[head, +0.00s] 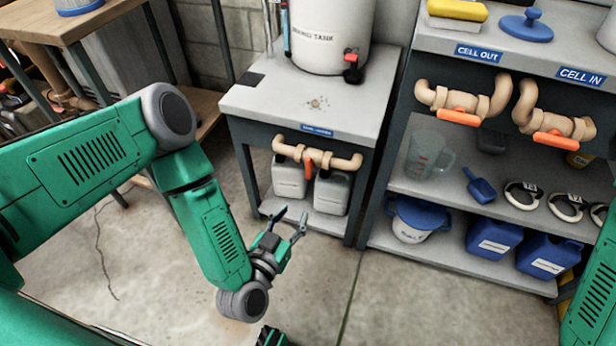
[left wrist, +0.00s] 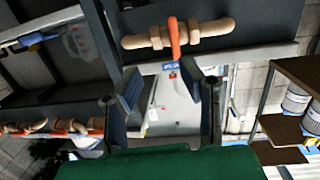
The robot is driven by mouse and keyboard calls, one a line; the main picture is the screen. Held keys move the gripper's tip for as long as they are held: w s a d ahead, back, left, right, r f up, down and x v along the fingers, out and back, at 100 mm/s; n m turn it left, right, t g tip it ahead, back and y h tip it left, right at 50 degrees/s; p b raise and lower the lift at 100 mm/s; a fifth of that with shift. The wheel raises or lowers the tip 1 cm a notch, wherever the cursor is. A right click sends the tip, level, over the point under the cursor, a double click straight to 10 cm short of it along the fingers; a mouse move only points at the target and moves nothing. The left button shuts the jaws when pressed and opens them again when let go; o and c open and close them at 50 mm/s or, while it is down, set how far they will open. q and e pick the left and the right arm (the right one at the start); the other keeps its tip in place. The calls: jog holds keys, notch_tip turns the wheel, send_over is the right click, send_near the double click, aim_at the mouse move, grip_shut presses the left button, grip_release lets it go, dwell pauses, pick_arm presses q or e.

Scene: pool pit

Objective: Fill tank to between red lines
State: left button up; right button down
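A white tank (head: 330,30) stands on the grey bench in the middle of the head view; its top is cut off and no red lines show. Below it, a tan pipe (head: 340,162) with an orange valve handle (head: 308,170) runs along the bench front. The handle points down. In the left wrist view the orange handle (left wrist: 174,38) is just beyond my fingers. My left gripper (head: 291,221) is open and empty, below and in front of the handle, apart from it. The left wrist view shows its two fingers (left wrist: 168,92) spread. My right gripper is not in view.
Two more orange-handled valves (head: 460,117) (head: 562,142) sit under the CELL OUT and CELL IN labels at right. Grey jugs (head: 331,194) stand below the tank. The floor (head: 400,300) is clear.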

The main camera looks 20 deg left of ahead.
aim_at(307, 170)
pick_arm(q)
jog(key=shift+n+t+y, duration=0.3)
jog(key=shift+t+y, duration=0.3)
jog(key=w+b, duration=0.1)
jog(key=w, duration=0.3)
jog(key=w+b, duration=0.2)
jog(key=w, duration=0.3)
jog(key=w+b, duration=0.2)
jog(key=w, duration=0.2)
jog(key=shift+w+a+r, duration=0.15)
jog(key=shift+w+a, duration=0.05)
jog(key=shift+a, duration=0.2)
jog(key=shift+w+r, duration=0.1)
jog(key=shift+w, duration=0.35)
